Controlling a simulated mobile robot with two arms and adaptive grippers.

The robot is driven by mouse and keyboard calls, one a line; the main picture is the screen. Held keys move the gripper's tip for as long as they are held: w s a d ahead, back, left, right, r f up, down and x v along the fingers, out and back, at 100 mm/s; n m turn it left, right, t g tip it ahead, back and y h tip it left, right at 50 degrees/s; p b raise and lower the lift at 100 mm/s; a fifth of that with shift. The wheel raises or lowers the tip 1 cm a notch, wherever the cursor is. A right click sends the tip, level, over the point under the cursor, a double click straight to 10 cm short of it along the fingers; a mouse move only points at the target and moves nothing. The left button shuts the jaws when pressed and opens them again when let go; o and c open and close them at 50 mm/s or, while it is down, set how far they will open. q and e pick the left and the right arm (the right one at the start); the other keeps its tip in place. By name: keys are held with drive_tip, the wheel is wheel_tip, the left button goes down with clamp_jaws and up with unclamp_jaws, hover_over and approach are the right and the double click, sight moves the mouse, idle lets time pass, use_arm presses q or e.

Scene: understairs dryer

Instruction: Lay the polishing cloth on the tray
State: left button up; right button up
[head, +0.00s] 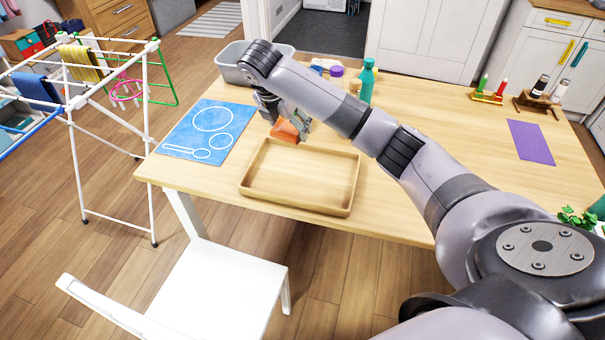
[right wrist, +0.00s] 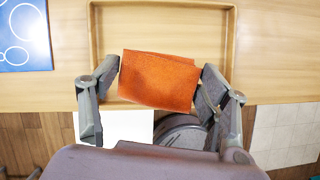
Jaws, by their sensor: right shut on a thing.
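The orange polishing cloth (head: 286,131) is a folded block held in my right gripper (head: 285,122). In the right wrist view the cloth (right wrist: 159,80) sits between the two fingers of the right gripper (right wrist: 160,82), which are shut on it. The wooden tray (head: 262,196) lies empty near the front edge of the table. In the head view the cloth shows at the tray's back left edge, seemingly above it; the exact height is hard to tell. In the wrist view the tray (right wrist: 94,40) shows behind the cloth. My left gripper is not in view.
A blue mat (head: 180,138) with white outlines lies left of the tray. A grey bin (head: 232,72), a teal bottle (head: 366,82) and small items stand behind. A purple mat (head: 531,142) lies at the right. A white chair (head: 218,285) stands in front.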

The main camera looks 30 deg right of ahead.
sight(294, 171)
drive_tip(key=shift+w+d+r+n+t, duration=0.2)
drive_tip(key=shift+w+d+r+n, duration=0.25)
drive_tip(key=shift+d+r+n, duration=0.15)
drive_tip(key=shift+w+d+r+n+t, duration=0.2)
drive_tip(key=shift+w+d+r+n, duration=0.25)
drive_tip(key=shift+r, duration=0.2)
drive_tip(key=shift+n+y, duration=0.25)
drive_tip(key=shift+y, duration=0.05)
wheel_tip(294, 171, down, 20)
drive_tip(key=shift+r+p, duration=0.15)
drive_tip(key=shift+p, duration=0.3)
drive_tip(key=shift+a, duration=0.1)
drive_tip(key=o, duration=1.4)
drive_tip(key=shift+o, duration=0.2)
drive_tip(key=v, duration=1.2)
